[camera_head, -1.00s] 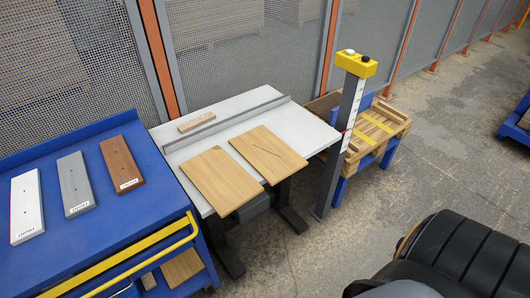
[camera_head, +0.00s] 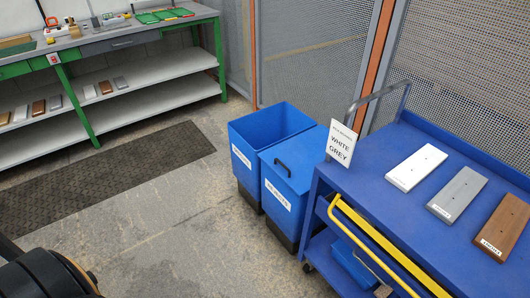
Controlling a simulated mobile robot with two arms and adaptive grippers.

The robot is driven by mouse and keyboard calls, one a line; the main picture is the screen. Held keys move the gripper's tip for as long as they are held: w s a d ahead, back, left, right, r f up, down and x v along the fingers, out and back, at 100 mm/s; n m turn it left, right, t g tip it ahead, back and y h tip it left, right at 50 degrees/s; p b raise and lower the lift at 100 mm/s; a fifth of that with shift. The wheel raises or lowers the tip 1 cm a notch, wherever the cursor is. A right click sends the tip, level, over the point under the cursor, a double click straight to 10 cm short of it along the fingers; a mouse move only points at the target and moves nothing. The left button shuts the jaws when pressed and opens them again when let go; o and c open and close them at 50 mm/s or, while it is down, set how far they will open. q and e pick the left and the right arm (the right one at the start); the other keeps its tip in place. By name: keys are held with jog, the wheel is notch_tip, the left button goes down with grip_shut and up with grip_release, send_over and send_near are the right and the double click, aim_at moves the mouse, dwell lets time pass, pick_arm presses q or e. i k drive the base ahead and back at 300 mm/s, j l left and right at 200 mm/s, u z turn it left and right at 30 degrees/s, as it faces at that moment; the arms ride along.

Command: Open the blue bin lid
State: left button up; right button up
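Two blue bins stand side by side on the floor near the middle of the head view. The left blue bin (camera_head: 245,155) is open at the top, and I see its inner walls. The right blue bin (camera_head: 279,190) has a flat blue lid (camera_head: 303,160) lying shut on it. A dark handle (camera_head: 283,167) sits on the lid near its front left. Each bin has a white label on its front, too small to read. Neither of my grippers is in view.
A blue cart (camera_head: 385,200) with white, grey and brown boards and a "WHITE GREY" sign (camera_head: 341,143) stands close right of the lidded bin. A workbench (camera_head: 110,40) with shelves is at back left.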

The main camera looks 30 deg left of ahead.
aim_at(294, 160)
jog(key=u, duration=0.5)
jog(key=z, duration=0.4)
jog(key=i+j+z, duration=0.15)
jog(key=j+z, duration=0.3)
jog(key=j, duration=0.2)
jog(key=i+j+z, duration=0.1)
jog(key=j+z, duration=0.35)
jog(key=j, duration=0.2)
